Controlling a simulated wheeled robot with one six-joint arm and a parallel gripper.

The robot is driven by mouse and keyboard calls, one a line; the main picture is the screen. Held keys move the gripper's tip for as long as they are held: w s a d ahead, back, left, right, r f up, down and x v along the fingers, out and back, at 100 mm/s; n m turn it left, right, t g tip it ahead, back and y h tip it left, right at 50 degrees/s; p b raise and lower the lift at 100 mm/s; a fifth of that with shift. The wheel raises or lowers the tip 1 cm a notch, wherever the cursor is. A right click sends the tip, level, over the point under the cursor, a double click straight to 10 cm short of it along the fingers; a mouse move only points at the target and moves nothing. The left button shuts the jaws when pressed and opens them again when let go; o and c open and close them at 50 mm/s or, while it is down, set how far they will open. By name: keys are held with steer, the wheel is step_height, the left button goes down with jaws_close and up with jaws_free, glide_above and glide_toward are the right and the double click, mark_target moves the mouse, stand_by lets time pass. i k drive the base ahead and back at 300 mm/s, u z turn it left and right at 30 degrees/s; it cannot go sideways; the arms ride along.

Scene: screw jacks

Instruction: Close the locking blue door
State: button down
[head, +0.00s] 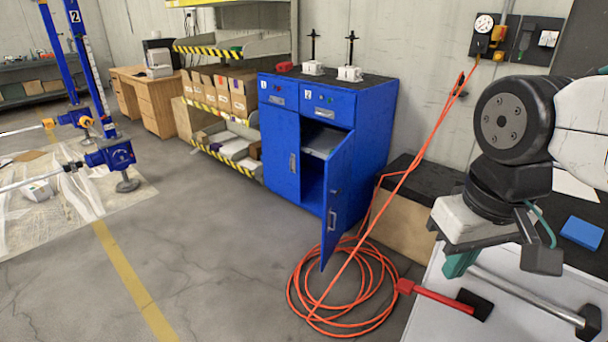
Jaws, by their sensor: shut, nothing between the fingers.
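The blue cabinet (372,130) stands against the wall in the middle of the head view. Its right-hand blue door (342,185) is swung wide open toward me, hinged on the right. A grey handle (332,219) is on this door's outer face, with a small dark spot above it. A shelf shows in the opening; the rest inside is dark. The left blue door (281,150) is shut. My gripper (541,258) is at the right, over the table, well apart from the door.
An orange hose (350,300) lies coiled on the floor close to the open door and rises to the wall. A table (440,300) with a red-handled tool (440,296) is at lower right. Grey floor (225,255) is clear before the cabinet. Shelves stand left.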

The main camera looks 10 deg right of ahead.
mark_target(338, 165)
steer(key=u, duration=0.6)
steer(key=i, duration=1.45)
steer(key=z, duration=0.65)
